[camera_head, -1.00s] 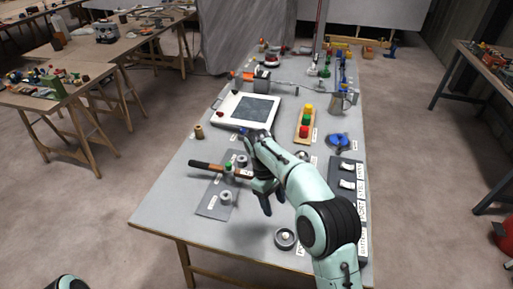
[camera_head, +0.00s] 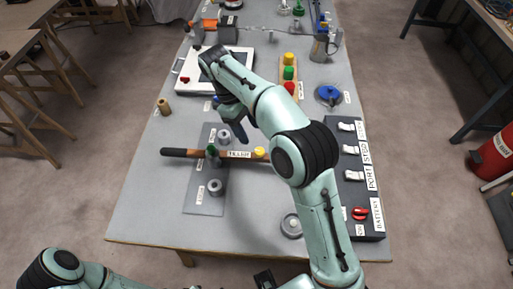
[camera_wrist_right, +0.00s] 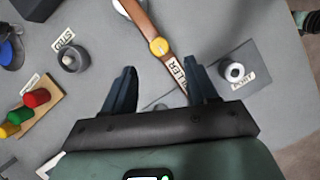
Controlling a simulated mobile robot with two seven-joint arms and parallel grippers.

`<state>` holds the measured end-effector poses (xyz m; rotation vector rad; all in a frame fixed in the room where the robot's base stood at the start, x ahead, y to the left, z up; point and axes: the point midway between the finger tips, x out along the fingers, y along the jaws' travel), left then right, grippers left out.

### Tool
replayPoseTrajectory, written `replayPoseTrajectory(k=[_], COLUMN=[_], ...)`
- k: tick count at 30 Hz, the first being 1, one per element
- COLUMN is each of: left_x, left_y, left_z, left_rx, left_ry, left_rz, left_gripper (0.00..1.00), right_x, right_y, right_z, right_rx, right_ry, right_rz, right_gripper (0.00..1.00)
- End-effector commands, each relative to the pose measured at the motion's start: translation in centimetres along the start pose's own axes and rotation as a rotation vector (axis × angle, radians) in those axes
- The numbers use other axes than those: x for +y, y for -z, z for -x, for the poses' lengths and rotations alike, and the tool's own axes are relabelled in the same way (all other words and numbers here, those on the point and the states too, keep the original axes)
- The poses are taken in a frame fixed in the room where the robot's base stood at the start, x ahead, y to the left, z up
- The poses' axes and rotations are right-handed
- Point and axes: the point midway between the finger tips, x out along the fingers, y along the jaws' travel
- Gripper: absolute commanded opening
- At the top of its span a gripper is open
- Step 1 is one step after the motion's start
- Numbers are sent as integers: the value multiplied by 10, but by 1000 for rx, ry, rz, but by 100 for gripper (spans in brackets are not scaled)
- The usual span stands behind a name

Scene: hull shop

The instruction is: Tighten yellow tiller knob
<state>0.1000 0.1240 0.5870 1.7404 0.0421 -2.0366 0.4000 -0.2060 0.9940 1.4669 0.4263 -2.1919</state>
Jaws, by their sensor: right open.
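The tiller (camera_head: 182,153) is a brown wooden bar lying across the table, with a TILLER label and a green knob (camera_head: 211,150) on it. The yellow knob (camera_head: 260,153) sits on the bar right of the label, close beside my right forearm. In the right wrist view the yellow knob (camera_wrist_right: 158,46) shows on the bar, ahead of and between my fingertips. Of my left arm only links show.
A grey plate (camera_head: 205,203) with grey round fittings lies under the tiller's left part. A dark switch panel (camera_head: 355,192) stands at the right. A tray (camera_head: 186,65), a stand of coloured knobs (camera_head: 289,72) and a blue item (camera_head: 328,94) lie beyond. The front-left table is clear.

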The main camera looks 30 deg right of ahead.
Motion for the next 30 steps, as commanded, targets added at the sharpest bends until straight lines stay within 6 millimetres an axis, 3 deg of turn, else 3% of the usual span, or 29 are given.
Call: replayPoseTrajectory(k=[1, 3, 10, 15, 24, 25, 30], left_x=[-4, -6, -10, -11, -11, -11, -11], left_y=[-2, -2, -3, -4, -4, -4, -4], left_z=[-9, -14, -24, -27, -27, -27, -27], left_rx=[-4, -6, -9, -9, -9, -9, -9], left_ry=[1, 2, 3, 3, 3, 3, 3], left_rz=[1, 2, 3, 3, 3, 3, 3], left_gripper=[43, 43, 43, 43, 43, 43, 43], right_x=[-1, -1, 0, 0, 0, 0, 0], right_y=[0, 0, 0, 0, 0, 0, 0], right_z=[-17, -31, -67, -79, -81, -81, -81], right_rx=[-4, -3, -2, 0, 2, 2, 1], right_ry=[2, 2, 1, 1, 0, 0, 0], right_rz=[1, 1, 1, 0, 0, 0, 0], right_gripper=[58, 58, 58, 58, 58, 55, 3])
